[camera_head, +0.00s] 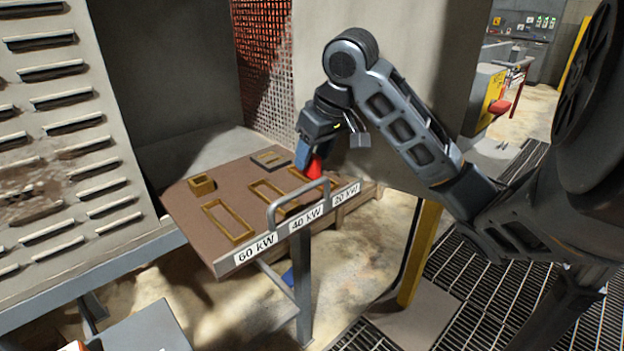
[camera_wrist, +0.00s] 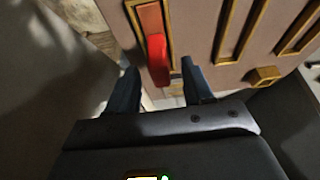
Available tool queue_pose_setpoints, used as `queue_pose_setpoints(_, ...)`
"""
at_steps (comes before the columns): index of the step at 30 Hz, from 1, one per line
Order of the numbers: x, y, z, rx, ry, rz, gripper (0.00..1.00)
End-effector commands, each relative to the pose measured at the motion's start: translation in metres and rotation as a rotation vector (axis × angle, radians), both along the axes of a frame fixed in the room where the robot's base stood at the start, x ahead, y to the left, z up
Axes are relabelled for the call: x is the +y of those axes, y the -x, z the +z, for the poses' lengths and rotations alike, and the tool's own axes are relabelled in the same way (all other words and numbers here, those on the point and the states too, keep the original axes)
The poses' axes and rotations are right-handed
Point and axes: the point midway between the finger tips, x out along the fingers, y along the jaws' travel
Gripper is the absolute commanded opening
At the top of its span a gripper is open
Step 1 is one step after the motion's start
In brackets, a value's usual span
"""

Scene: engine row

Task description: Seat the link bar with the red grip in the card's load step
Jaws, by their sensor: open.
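The link bar's red grip (camera_head: 315,167) stands at the right-hand brass-framed slot, by the 20 kW label; in the wrist view the red grip (camera_wrist: 157,58) shows at that slot's near end. My gripper (camera_head: 312,155) is just above it, pointing down. In the wrist view my gripper (camera_wrist: 160,72) is open, one finger on each side of the grip's near end, with no clear contact. The 20 kW label (camera_head: 346,194), 40 kW label (camera_head: 306,217) and 60 kW label (camera_head: 256,247) line the front edge. I cannot make out the card.
The brown panel (camera_head: 190,215) also carries the middle slot (camera_head: 256,187), the left slot (camera_head: 228,221), a brass block (camera_head: 202,184) and a small dark plate (camera_head: 270,158). A grey handle (camera_head: 272,212) arches over the front edge. A louvred cabinet (camera_head: 70,110) is at left.

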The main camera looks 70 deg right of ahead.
Motion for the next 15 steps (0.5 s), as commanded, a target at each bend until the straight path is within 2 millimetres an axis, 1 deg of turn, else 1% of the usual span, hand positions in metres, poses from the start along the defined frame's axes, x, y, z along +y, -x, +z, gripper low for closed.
queue_pose_setpoints(1, -0.0012, -0.0020, -0.0117, 0.001, 0.000, 0.001, 0.51)
queue_pose_setpoints(3, -0.0025, -0.0038, -0.0157, 0.002, -0.001, 0.000, 0.51)
queue_pose_setpoints(11, -0.0032, -0.0049, -0.0150, 0.001, -0.001, 0.000, 0.51)
queue_pose_setpoints(13, -0.0032, -0.0049, -0.0150, 0.001, -0.001, 0.000, 0.46)
queue_pose_setpoints(15, -0.0032, -0.0048, -0.0150, 0.001, -0.001, 0.000, 0.40)
